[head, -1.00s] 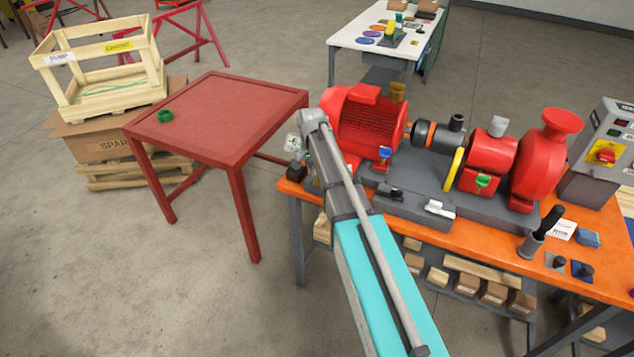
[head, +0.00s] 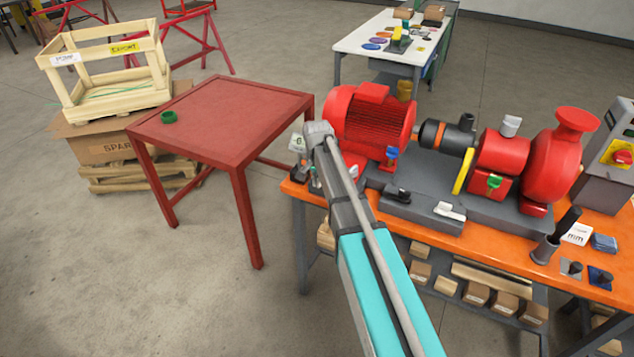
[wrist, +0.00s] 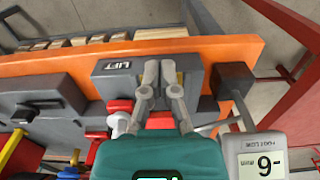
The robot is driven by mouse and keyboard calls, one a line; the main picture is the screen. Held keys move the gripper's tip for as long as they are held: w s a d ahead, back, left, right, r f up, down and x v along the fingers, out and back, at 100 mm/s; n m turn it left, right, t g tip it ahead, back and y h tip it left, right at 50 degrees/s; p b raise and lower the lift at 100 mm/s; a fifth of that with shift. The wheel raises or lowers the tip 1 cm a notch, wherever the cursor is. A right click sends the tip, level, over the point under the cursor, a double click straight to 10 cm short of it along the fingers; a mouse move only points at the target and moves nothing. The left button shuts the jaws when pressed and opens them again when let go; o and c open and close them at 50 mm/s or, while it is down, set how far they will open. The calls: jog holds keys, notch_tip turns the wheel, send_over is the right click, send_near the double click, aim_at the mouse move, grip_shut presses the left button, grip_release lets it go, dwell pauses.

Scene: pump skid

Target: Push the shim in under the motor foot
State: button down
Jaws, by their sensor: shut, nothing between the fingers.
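The red motor (head: 368,122) stands at the left end of the grey skid base in the head view. In the wrist view a red part, apparently the motor foot (wrist: 160,120), shows just behind my fingers. My gripper (wrist: 160,76) is shut and empty, its fingertips over or at the grey block marked LIFT (wrist: 110,78). I cannot tell whether they touch it.
A gauge reading -6 mm (wrist: 266,165) stands close beside my gripper. The orange bench (head: 450,232) also bears the red pump (head: 553,160), a grey plate with a dark knob (head: 572,268) and a blue one (head: 600,275). A red table (head: 225,115) stands left, mostly clear.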

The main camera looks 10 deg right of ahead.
jog(key=w+d+f+b, duration=0.2)
jog(key=w+f+b, duration=0.1)
jog(key=f+b, duration=0.1)
jog(key=shift+d+f, duration=0.25)
dwell(0.5)
jog(key=shift+w, duration=0.1)
jog(key=shift+w+d, duration=0.75)
jog(key=shift+w, duration=0.2)
jog(key=shift+w+d, duration=0.7)
jog(key=shift+w, duration=0.25)
jog(key=shift+s+a, duration=0.1)
